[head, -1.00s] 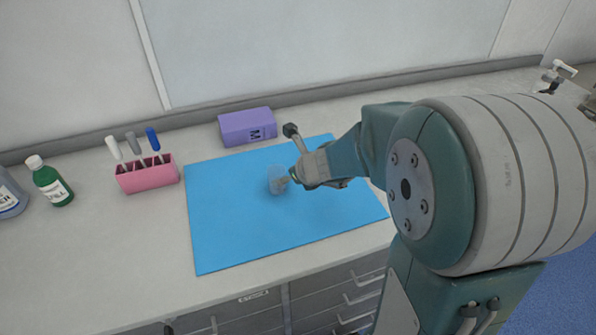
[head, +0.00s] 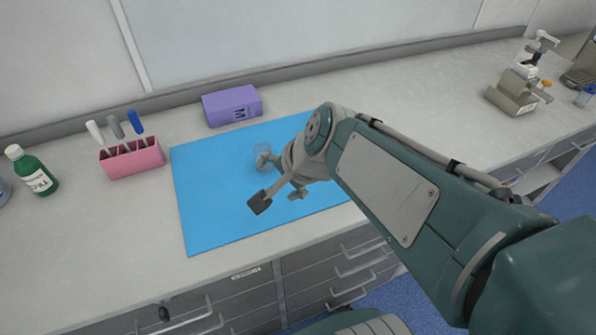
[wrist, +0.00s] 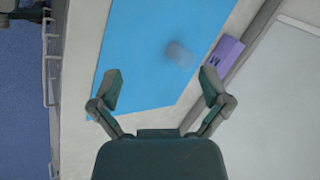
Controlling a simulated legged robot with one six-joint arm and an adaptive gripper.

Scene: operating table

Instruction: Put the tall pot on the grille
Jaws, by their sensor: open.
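A clear, see-through pot (head: 262,157) stands on the blue mat (head: 215,215), partly hidden by a finger of my gripper in the head view. I cannot be sure it is the tall pot. In the wrist view the pot (wrist: 180,55) shows blurred, beyond the fingertips and a little right of the middle between them. My gripper (head: 263,181) is open and empty over the mat, its fingers spread wide; it also shows in the wrist view (wrist: 162,88). I cannot make out a grille in either view.
A purple box (head: 231,106) stands behind the mat. A pink rack (head: 132,158) with pens and a green bottle (head: 36,172) stand at left. A grey microscope-like device (head: 517,90) and a small bluish container (head: 584,96) are at far right. The counter between is clear.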

